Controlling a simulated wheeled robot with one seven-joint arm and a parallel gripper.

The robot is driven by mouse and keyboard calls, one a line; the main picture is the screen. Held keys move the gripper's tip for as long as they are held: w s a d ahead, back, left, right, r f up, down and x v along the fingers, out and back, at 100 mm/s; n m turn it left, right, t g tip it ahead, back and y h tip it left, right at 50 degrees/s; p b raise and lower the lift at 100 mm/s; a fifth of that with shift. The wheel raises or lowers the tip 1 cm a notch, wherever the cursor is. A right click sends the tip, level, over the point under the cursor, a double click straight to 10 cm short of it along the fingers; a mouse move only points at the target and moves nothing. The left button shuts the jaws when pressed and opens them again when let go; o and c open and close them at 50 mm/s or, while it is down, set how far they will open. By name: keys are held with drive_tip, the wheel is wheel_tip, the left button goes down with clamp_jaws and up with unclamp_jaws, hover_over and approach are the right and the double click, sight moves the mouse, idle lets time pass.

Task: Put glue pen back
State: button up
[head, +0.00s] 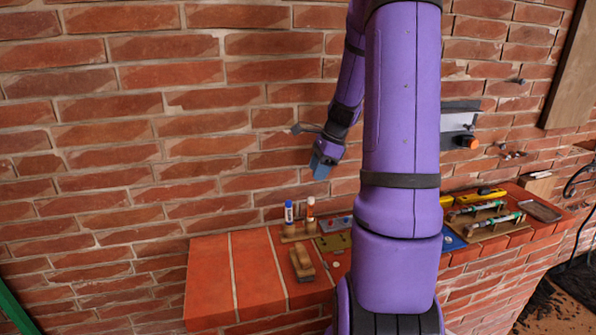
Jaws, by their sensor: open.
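Two upright pens or sticks stand in a small wooden holder (298,236) on the brick ledge: a white one with a blue cap (289,212) and an orange and white one (310,208). On the right, a wooden rack (486,231) carries dark green and white pen-like tubes (482,212) lying flat. I cannot tell which of these is the glue pen. My gripper (320,172) is open in front of the brick wall, above the upright pens and slightly to their right. Nothing shows between its fingers, though they are small here.
A wooden block (302,263) lies on the brick ledge (235,270), whose left part is bare. A yellow tool (480,195) lies behind the rack. My purple arm hides the ledge's middle.

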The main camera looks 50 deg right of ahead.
drive_tip(key=s+a+r+n+h, duration=0.1)
drive_tip(key=a+r+n, duration=0.5)
drive_tip(key=a, duration=0.3)
drive_tip(key=s+a+r+n+h, duration=0.1)
drive_tip(key=s+a+r+n, duration=0.1)
drive_tip(key=a+r+n, duration=0.65)
drive_tip(key=s+a+r+n+t+h, duration=0.1)
drive_tip(key=s+a+r+n+t, duration=0.1)
drive_tip(key=s+a+n, duration=0.9)
drive_tip(key=s+a, duration=0.2)
drive_tip(key=shift+s+a+r, duration=0.25)
drive_tip(key=shift+a+r, duration=0.05)
drive_tip(key=shift+r, duration=0.1)
